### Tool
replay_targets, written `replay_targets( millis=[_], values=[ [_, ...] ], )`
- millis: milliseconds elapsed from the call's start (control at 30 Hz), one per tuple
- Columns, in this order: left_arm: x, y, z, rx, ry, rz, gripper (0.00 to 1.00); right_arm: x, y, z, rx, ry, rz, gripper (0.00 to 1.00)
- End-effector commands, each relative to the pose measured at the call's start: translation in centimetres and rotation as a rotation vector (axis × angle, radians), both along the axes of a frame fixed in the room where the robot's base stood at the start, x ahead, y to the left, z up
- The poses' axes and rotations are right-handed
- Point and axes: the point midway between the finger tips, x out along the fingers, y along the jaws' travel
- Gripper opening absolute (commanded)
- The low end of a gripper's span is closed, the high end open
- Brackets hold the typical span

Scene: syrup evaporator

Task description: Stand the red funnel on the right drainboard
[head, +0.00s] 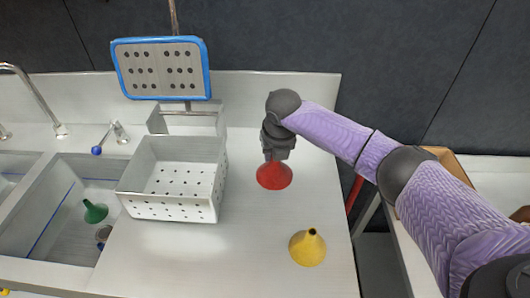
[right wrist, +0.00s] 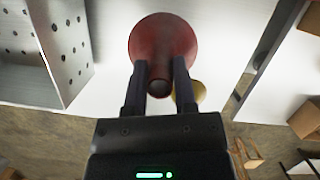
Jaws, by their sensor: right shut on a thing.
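The red funnel (head: 274,176) is on or just above the white right drainboard (head: 250,262), wide mouth down and spout up. It also shows in the right wrist view (right wrist: 162,42), with its spout between the two fingers. My right gripper (head: 274,158) is above the funnel in the head view and shut on its spout; the wrist view shows it too (right wrist: 158,85). I cannot tell whether the funnel's rim touches the drainboard. My left gripper is not in view.
A perforated white basket (head: 170,208) stands left of the funnel. A yellow funnel (head: 307,248) stands on the drainboard's front right. A green funnel (head: 95,211) lies in the sink (head: 60,235). A blue-rimmed panel (head: 161,68) rises behind. The drainboard's front middle is clear.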

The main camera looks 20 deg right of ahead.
Motion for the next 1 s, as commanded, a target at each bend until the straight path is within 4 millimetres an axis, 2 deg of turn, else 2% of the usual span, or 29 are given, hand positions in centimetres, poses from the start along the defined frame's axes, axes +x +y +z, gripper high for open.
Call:
replay_targets(
  millis=[33,67,200,367,633,800,1000],
  values=[
    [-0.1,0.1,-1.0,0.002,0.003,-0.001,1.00,0.1,-0.4,-1.5,0.002,0.003,0.048,0.00],
    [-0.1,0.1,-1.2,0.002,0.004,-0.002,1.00,0.1,-0.5,-1.8,0.002,0.004,0.077,0.00],
    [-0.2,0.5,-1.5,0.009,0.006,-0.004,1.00,0.2,-0.9,-2.5,0.000,0.001,0.143,0.00],
    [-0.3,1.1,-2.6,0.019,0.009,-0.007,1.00,0.2,-0.9,-3.4,0.000,0.002,0.147,0.00],
    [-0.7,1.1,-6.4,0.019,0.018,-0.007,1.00,0.2,-0.9,-7.2,-0.001,0.004,0.146,0.00],
    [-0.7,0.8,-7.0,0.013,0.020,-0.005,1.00,0.2,-0.9,-9.1,-0.001,0.004,0.145,0.00],
    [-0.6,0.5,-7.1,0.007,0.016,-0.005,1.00,0.2,-0.9,-9.5,0.000,0.002,0.146,0.00]
  ],
)
